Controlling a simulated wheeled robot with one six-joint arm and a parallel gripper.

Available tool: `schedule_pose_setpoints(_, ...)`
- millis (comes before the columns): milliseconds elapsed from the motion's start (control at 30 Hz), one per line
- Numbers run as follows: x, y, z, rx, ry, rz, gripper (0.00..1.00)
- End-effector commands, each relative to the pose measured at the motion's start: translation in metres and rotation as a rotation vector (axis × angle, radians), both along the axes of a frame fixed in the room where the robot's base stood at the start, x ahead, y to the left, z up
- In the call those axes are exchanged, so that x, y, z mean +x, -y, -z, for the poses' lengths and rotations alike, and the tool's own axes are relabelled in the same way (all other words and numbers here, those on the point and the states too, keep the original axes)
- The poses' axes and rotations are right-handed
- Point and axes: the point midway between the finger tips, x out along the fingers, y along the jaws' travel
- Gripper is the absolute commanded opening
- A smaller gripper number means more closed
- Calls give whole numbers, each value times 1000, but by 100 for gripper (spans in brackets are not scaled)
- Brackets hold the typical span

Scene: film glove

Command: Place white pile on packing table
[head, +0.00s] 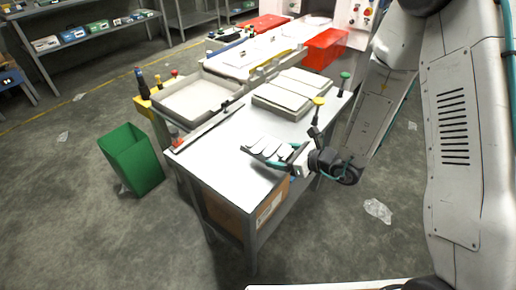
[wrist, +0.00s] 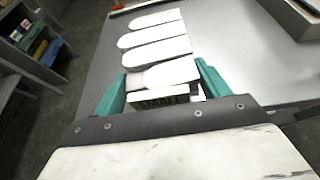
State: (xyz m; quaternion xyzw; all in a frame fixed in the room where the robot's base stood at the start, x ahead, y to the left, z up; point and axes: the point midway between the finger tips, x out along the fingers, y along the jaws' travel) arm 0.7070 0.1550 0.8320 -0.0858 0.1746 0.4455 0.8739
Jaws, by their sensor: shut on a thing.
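The white pile (head: 267,147) is a small stack of flat white glove-shaped pieces with finger-like strips. In the wrist view the pile (wrist: 155,42) shows its strips fanned out beyond the jaws. My gripper (head: 284,157) is shut on the pile, with one teal finger (wrist: 112,95) and the other (wrist: 211,78) on either side of it. The gripper is over the front right part of the packing table (head: 215,142), which has a pale grey top. I cannot tell whether the pile touches the tabletop.
A green bin (head: 131,160) stands left on the floor. The tabletop's front left is clear.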

Motion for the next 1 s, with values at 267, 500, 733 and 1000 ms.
schedule_pose_setpoints(267,55,-48,7,0,0,-2,48)
schedule_pose_setpoints(500,76,-65,10,0,-2,2,48)
schedule_pose_setpoints(733,76,-65,34,-1,-5,2,48)
schedule_pose_setpoints(1000,77,-65,45,0,-1,3,48)
